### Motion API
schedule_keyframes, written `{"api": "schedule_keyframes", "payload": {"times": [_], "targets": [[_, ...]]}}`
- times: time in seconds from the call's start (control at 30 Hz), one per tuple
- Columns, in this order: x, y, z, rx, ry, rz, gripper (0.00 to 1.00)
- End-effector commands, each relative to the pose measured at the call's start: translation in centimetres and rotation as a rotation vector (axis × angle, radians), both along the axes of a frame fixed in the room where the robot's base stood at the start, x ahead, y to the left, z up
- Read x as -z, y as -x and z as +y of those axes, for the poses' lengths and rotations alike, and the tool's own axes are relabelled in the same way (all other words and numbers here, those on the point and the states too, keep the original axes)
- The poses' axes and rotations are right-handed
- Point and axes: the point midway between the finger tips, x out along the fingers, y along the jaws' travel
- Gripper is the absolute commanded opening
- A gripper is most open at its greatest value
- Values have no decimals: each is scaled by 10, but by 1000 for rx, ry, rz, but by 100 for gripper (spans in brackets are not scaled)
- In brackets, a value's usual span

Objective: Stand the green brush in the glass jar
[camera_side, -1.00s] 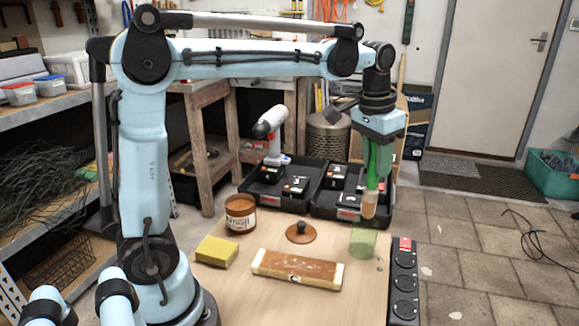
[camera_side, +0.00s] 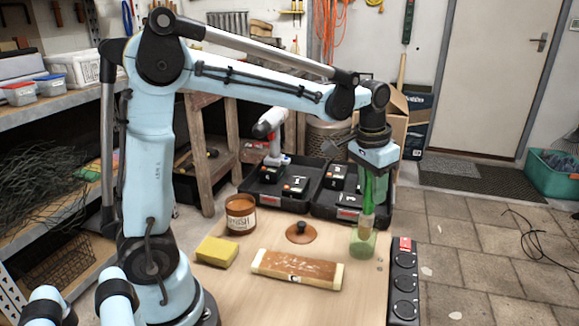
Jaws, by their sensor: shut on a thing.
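The green brush (camera_side: 367,192) hangs upright from my gripper (camera_side: 375,174), which is shut on its handle. Its pale bristle end points down. The glass jar (camera_side: 362,244), tinted green, stands on the right part of the wooden table. My gripper is directly above the jar. The brush's lower end is at the jar's mouth and seems to reach inside it. How deep it goes is hard to tell through the tinted glass.
A varnish can (camera_side: 240,214), a brown lid with a knob (camera_side: 301,233), a yellow sponge (camera_side: 216,252) and a brown-and-cream block (camera_side: 297,269) lie left of the jar. A black socket strip (camera_side: 403,280) is at the right edge. Open black cases (camera_side: 322,200) stand behind.

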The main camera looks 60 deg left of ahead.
Motion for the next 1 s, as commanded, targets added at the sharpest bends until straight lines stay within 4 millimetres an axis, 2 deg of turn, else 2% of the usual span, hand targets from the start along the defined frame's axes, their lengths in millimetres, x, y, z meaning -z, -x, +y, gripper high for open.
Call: {"api": "schedule_keyframes", "payload": {"times": [0.37, 0.4, 0.57, 0.87, 1.0], "targets": [[2, 0, 0, 0, 0, 0, 0], [2, 0, 0, 0, 0, 0, 37], [2, 0, 0, 0, 0, 0, 60], [1, 0, 0, 0, 0, 0, 60], [-8, 2, 0, 0, 0, 0, 60]]}}
